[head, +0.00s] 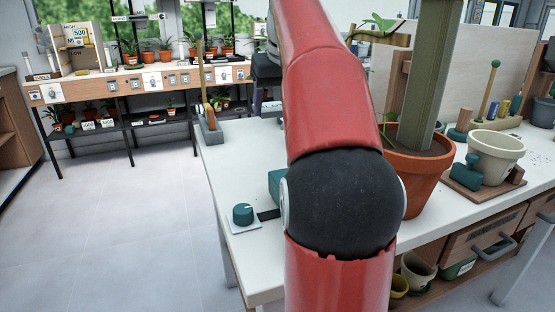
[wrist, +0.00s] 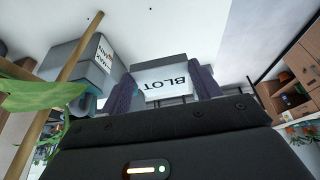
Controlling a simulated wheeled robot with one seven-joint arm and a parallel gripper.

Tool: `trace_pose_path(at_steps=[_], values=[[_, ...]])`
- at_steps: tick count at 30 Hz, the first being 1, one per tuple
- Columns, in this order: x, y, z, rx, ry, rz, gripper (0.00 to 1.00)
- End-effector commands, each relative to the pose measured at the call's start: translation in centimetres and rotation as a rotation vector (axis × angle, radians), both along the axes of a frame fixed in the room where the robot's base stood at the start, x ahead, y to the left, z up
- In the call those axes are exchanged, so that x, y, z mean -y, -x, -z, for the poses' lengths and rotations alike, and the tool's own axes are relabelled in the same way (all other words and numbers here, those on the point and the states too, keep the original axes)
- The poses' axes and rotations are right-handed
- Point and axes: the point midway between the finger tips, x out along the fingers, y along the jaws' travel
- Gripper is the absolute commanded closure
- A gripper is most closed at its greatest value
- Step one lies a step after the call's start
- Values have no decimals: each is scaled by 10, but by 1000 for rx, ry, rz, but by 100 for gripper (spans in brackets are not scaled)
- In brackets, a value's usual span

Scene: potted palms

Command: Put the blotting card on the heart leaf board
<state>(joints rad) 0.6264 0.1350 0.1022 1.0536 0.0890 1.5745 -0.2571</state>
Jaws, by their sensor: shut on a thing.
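In the wrist view, my gripper (wrist: 162,75) has its two dark purple fingers on either side of the blotting card (wrist: 165,82). The card is a pale piece with the letters BLOT, upside down in this view. The gripper is shut on it. In the head view my red arm covers much of the middle, and I cannot make out the card clearly. A green leaf (head: 378,22) shows above a brown wooden piece at the upper right, just beside my arm. I cannot tell whether that is the heart leaf board. In the wrist view a large green leaf (wrist: 45,95) is at the left.
A white bench (head: 225,160) carries a teal knob (head: 243,213), a large terracotta pot (head: 420,180) with a thick trunk, and a cream pot (head: 495,155). In the wrist view a thin stick (wrist: 70,65) crosses before a grey labelled box (wrist: 95,70). Open floor lies left.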

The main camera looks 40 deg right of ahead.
Motion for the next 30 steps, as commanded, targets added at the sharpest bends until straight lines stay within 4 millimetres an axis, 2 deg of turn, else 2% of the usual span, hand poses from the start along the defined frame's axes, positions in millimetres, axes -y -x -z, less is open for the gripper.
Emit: trace_pose_path(at_steps=[1,4,9,17,22,25,30], values=[[0,1,17,-5,-3,1,59],[0,1,45,-4,-2,1,59],[0,1,83,-2,-1,2,59],[0,0,107,0,-1,0,59],[0,0,133,-1,-2,1,59],[0,0,139,0,-1,1,59],[0,0,139,1,-1,0,59]])
